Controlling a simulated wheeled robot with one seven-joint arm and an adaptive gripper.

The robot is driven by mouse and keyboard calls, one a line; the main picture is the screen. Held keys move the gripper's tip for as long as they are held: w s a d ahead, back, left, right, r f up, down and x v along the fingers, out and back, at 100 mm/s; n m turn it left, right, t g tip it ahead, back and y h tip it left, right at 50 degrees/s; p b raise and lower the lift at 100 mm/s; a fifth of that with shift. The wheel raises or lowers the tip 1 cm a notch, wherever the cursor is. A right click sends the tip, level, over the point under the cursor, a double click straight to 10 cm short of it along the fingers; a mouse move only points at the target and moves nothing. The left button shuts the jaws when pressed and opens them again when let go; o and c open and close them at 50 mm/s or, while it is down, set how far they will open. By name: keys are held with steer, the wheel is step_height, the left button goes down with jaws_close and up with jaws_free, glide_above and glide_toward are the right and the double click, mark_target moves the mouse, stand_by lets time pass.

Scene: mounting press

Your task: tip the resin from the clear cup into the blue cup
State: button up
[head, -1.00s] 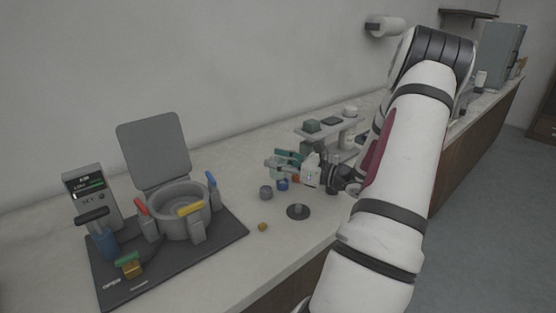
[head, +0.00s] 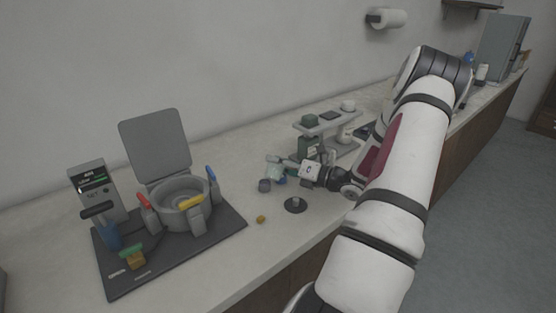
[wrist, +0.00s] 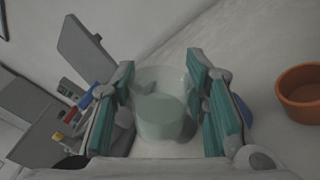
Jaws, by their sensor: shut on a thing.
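My gripper (head: 282,168) is shut on the clear cup (wrist: 162,112). In the wrist view the pale, see-through cup sits between the teal finger pads, with cloudy contents low inside. In the head view the clear cup (head: 273,169) is small, and I cannot tell its exact tilt. The blue cup (head: 281,181) shows just below the gripper, partly hidden by it. In the wrist view a blue edge (wrist: 244,112) shows behind the right finger. I cannot see inside the blue cup.
A grey cup (head: 264,185) stands left of the blue cup. An orange cup (wrist: 301,94) stands at the right in the wrist view. A dark round stand (head: 295,206) is in front. The press (head: 182,203) is left; a raised shelf (head: 325,126) is behind.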

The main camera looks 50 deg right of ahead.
steer(key=m, duration=0.2)
steer(key=shift+d+f+m, duration=0.2)
steer(key=shift+f+m, duration=0.1)
steer(key=shift+f, duration=0.05)
steer(key=m, duration=0.1)
steer(key=m+p, duration=0.1)
steer(key=m, duration=0.1)
steer(key=shift+d+f, duration=0.1)
steer(key=shift+d, duration=0.2)
steer(key=shift+w+d+m+p, duration=0.1)
steer(key=shift+d+m+p, duration=0.15)
steer(key=shift+m+p, duration=0.75)
steer(key=shift+w+d+m+p, duration=0.1)
steer(key=shift+d+m+p, duration=0.15)
steer(key=shift+m+p, duration=0.75)
steer(key=shift+d+f+m, duration=0.1)
steer(key=shift+m, duration=0.5)
stand_by(1.2)
steer(key=shift+w+d+f+b, duration=0.1)
steer(key=shift+f+b, duration=0.05)
steer(key=shift+b, duration=0.9)
steer(key=shift+n+b, duration=0.3)
